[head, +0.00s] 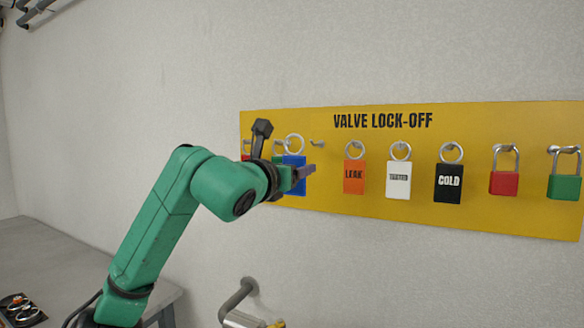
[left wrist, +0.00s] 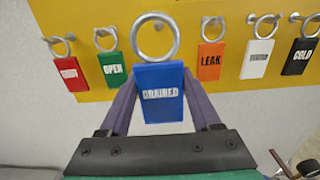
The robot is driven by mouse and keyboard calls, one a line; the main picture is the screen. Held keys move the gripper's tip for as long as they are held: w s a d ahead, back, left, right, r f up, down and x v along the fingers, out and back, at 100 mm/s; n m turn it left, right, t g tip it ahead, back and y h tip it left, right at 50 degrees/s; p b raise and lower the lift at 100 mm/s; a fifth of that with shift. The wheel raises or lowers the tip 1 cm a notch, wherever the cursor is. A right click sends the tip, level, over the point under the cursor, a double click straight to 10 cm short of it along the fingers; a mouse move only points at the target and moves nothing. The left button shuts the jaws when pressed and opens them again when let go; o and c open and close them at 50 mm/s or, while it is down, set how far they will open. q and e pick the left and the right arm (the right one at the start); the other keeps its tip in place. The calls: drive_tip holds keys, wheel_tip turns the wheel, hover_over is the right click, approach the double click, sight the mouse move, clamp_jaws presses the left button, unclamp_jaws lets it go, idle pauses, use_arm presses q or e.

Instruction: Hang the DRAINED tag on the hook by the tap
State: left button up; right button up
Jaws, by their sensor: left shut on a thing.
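My left gripper (head: 300,174) is shut on the blue DRAINED tag (left wrist: 160,92), with a finger on each side of it. The tag hangs upright in front of the yellow board, and its metal ring (left wrist: 156,39) stands above the fingers. The tag also shows in the head view (head: 294,185), partly covered by the gripper. A bare hook (head: 317,143) is on the board just right of the ring. In the left wrist view a hook shows through the ring; I cannot tell whether they touch. My right gripper is not in view. No tap is clearly visible.
The VALVE LOCK-OFF board (head: 400,215) also holds LEAK (head: 354,178), TESTED (head: 398,181) and COLD (head: 448,182) tags, and red and green padlocks (head: 504,183). A bent pipe (head: 236,298) comes from the wall below. A grey table (head: 60,265) is at left.

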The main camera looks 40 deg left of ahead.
sight(302, 164)
use_arm(q)
drive_tip(key=shift+p+x, duration=1.5)
drive_tip(key=shift+x, duration=0.85)
drive_tip(key=shift+p+x, duration=3.05)
drive_tip(key=shift+x, duration=0.7)
drive_tip(key=shift+w+a, duration=0.1)
drive_tip(key=shift+w, duration=0.15)
drive_tip(key=shift+s+f+b, duration=0.15)
drive_tip(key=shift+s+b, duration=0.2)
drive_tip(key=shift+b, duration=0.05)
drive_tip(key=b+v, duration=0.4)
drive_tip(key=v, duration=0.1)
drive_tip(key=b+v, duration=0.2)
drive_tip(key=shift+s+d+r, duration=0.25)
drive_tip(key=shift+s+r, duration=0.05)
drive_tip(key=shift+r, duration=0.05)
